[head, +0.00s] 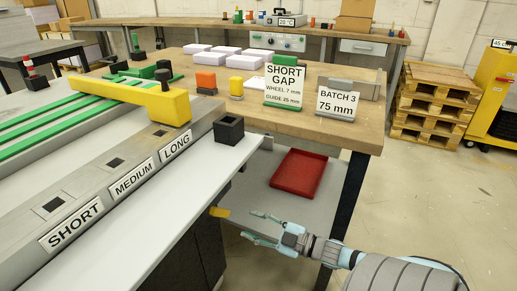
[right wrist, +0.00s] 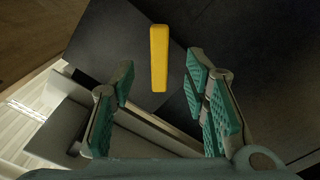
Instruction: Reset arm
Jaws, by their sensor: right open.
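My right gripper (head: 252,224) is open and empty, at the right of the head view, low beside the machine's front edge and in front of the workbench. In the right wrist view its two teal padded fingers stand apart. A yellow bar (right wrist: 159,58) shows beyond and between the fingertips there, not held. A small yellow piece (head: 219,212) sticks out from the machine's side left of the gripper in the head view; it looks like the same part. My left gripper is not in view.
The machine carries SHORT, MEDIUM and LONG labels (head: 133,180) and a yellow beam (head: 130,95). A black open box (head: 229,129) sits on its corner. The wooden bench (head: 345,135) bears signs and blocks. A red tray (head: 298,174) lies on the shelf below.

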